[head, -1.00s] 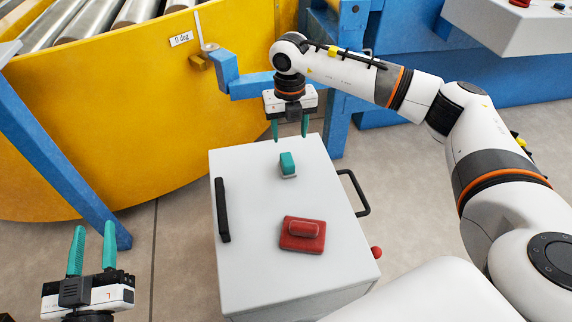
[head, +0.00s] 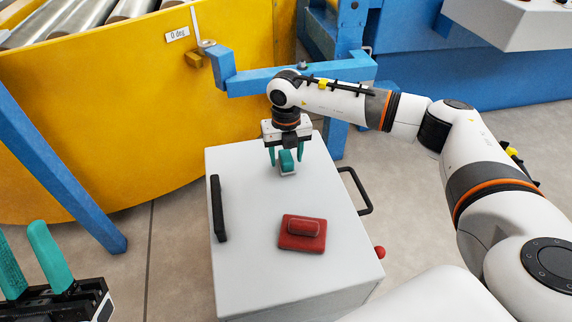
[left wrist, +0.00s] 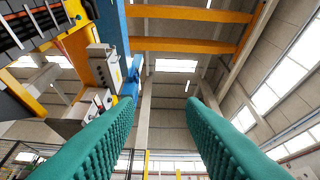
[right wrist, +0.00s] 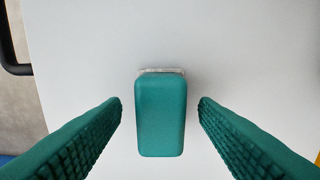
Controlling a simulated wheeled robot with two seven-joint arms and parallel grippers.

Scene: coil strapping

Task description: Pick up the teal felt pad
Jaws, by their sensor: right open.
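The teal felt pad (head: 287,161) is a small block with a pale base, near the far edge of the white cabinet top. In the right wrist view the teal pad (right wrist: 161,116) lies between the two fingers, with a gap on each side. My right gripper (head: 286,160) is open, fingers pointing down around the pad without visible contact. My left gripper (head: 32,272) is at the lower left, away from the cabinet. Its fingers are apart and empty in the left wrist view (left wrist: 160,115), pointing upward.
The white cabinet top (head: 255,265) also carries a red block on a red base (head: 302,233) and a black handle (head: 219,208) at its left.

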